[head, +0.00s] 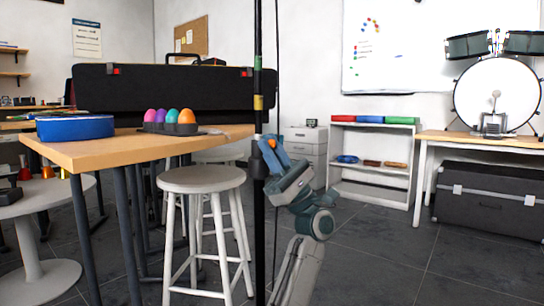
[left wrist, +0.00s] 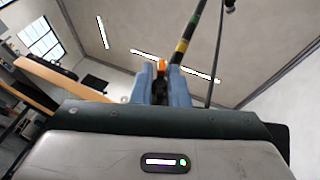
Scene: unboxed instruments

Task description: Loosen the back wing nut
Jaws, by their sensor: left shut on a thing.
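A tall black stand pole (head: 258,210) with green and yellow bands rises upright through the middle of the head view. My left gripper (head: 272,147), with blue fingers, is beside the pole at about stool-seat height. It is shut on a small orange wing nut (head: 272,143) next to the pole, and the fingers hide most of it. In the left wrist view the orange wing nut (left wrist: 161,65) shows between the blue fingertips (left wrist: 163,80), with the banded pole (left wrist: 183,45) just behind to the right. No other wing nut can be made out. My right gripper is out of view.
A thin dark cable (head: 277,70) hangs beside the pole.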

